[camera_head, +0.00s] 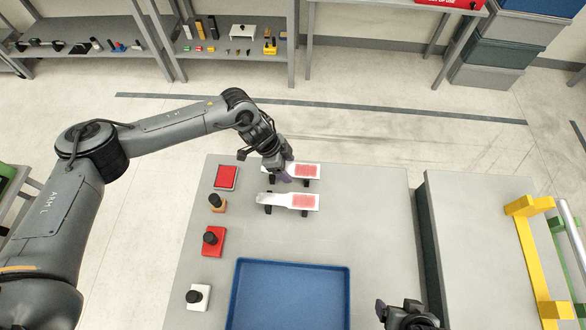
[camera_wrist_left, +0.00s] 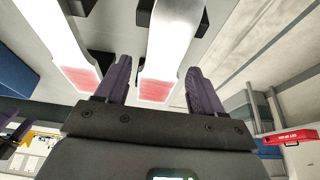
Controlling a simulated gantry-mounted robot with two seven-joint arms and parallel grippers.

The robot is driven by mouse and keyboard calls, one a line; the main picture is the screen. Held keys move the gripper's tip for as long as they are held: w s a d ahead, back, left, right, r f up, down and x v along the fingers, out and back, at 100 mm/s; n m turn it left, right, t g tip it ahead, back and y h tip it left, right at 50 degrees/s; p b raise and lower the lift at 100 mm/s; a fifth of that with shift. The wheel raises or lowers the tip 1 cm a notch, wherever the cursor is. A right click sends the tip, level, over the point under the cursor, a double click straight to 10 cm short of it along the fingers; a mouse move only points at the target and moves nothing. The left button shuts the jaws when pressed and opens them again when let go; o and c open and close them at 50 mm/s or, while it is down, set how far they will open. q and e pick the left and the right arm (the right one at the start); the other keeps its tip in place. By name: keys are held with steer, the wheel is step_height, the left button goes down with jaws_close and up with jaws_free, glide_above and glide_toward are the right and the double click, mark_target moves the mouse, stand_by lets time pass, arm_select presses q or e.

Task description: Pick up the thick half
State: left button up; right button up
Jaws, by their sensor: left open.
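Two flat pale halves with reddish patches lie on dark supports on the grey table, a far one (camera_head: 308,171) and a near one (camera_head: 290,201). I cannot tell from the pictures which is the thick half. My left gripper (camera_head: 287,168) is open at the far half and hides its left part. In the left wrist view, the far half (camera_wrist_left: 172,48) shows between the purple fingers of the left gripper (camera_wrist_left: 157,66), with no visible grip. The near half (camera_wrist_left: 62,55) lies to the left there. My right gripper (camera_head: 405,312) is partly in view at the bottom edge.
A blue tray (camera_head: 292,263) lies at the front of the table. A red pad (camera_head: 226,177) and several black-knobbed blocks, one red (camera_head: 211,243) and one white (camera_head: 198,298), line the left edge. A yellow-framed fixture (camera_head: 527,206) stands at right. The table right of the halves is clear.

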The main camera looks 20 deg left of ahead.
stand_by(0.4)
arm_select(q)
steer(key=c, duration=1)
